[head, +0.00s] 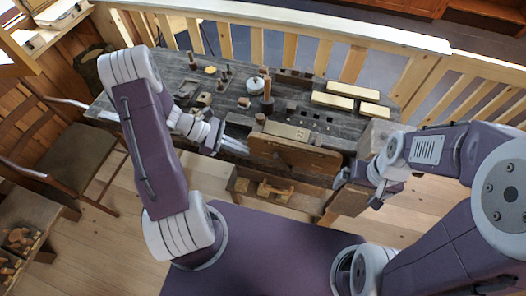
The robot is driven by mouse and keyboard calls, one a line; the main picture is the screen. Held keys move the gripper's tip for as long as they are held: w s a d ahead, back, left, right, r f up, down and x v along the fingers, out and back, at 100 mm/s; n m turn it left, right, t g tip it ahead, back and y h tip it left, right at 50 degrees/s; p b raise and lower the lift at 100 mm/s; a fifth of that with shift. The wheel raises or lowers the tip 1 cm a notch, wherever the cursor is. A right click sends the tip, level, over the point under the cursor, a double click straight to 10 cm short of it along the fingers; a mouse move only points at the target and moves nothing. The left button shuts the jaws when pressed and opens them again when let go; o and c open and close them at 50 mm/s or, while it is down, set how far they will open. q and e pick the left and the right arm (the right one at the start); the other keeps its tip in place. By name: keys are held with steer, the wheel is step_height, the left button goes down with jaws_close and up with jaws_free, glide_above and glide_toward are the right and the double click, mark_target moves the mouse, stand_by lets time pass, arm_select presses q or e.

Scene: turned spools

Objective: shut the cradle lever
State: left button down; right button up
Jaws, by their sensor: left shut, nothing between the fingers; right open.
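The dark workbench (330,125) stands in front of me with many small wooden parts on it. I cannot tell for sure which part is the cradle lever. An upright reddish-brown post (267,90) stands near the middle of the bench, beside a round white piece (255,86); it may be the lever. My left gripper (236,146) is shut and empty at the bench's front edge, left of a brown wooden panel (295,155). My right gripper (358,188) is open and empty, right of that panel and near the bench's right end.
Pale wooden blocks (332,100) lie at the bench's back right. Several dark pegs and small blocks stand at the back left. An open shelf or drawer (283,198) is below the panel. A railing (300,28) runs behind the bench. A chair (75,165) stands at the left.

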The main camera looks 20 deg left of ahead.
arm_select(q)
steer(key=d, duration=0.2)
steer(key=d+f+p, duration=0.1)
steer(key=d, duration=0.1)
steer(key=w+d+p, duration=0.1)
steer(key=d, duration=0.2)
steer(key=shift+f, duration=0.2)
steer(key=shift+d, duration=0.1)
steer(key=shift+w, duration=0.1)
